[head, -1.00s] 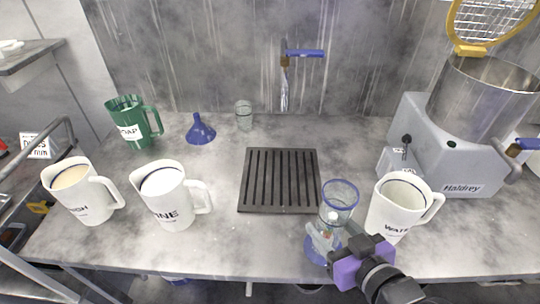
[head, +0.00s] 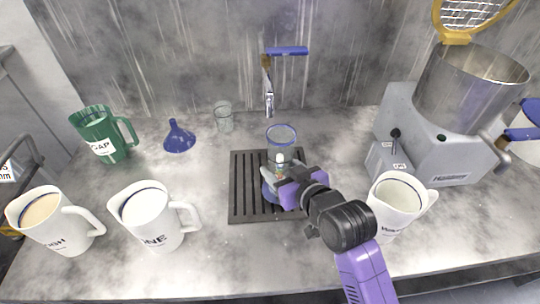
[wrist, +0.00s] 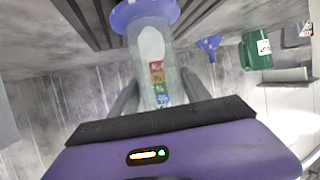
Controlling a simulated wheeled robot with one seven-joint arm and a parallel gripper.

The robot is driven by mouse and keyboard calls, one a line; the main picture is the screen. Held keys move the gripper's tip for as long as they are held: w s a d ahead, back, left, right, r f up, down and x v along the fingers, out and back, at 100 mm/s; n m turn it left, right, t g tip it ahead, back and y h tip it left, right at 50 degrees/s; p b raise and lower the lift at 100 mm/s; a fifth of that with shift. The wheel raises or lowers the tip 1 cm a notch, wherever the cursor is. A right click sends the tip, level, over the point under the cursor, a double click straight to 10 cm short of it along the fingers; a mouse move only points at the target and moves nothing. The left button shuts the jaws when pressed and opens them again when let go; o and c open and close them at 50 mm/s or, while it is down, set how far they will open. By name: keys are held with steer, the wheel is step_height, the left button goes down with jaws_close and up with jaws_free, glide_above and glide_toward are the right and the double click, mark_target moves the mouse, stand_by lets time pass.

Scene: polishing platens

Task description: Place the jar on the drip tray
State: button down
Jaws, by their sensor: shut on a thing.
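The jar (head: 281,137) is a clear vessel with a blue rim and a blue base. In the head view it stands upright over the dark slatted drip tray (head: 243,195). My gripper (head: 280,176) is shut on the jar's middle, reaching in from the lower right. In the wrist view the jar (wrist: 155,60) shows between my two fingers, with small coloured marks on its wall. The slats of the drip tray (wrist: 85,22) show behind its blue base. I cannot tell whether the base touches the tray.
A tap (head: 269,85) stands behind the tray. A blue funnel (head: 178,138), a small glass (head: 223,117), a green jug (head: 101,136) and white jugs (head: 150,220) are to the left. A white jug (head: 397,200) and a grey machine (head: 440,150) are to the right.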

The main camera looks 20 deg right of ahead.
mark_target(286, 172)
steer(key=x, duration=0.3)
steer(key=p+x, duration=0.1)
steer(key=x, duration=0.1)
steer(key=shift+w+r, duration=0.2)
steer(key=shift+w, duration=0.2)
steer(key=c, duration=0.5)
jaws_free()
steer(key=shift+f, duration=0.15)
steer(key=shift+r, duration=0.2)
steer(key=b+v, duration=0.1)
steer(key=v, duration=1.1)
steer(key=shift+s+f, duration=0.1)
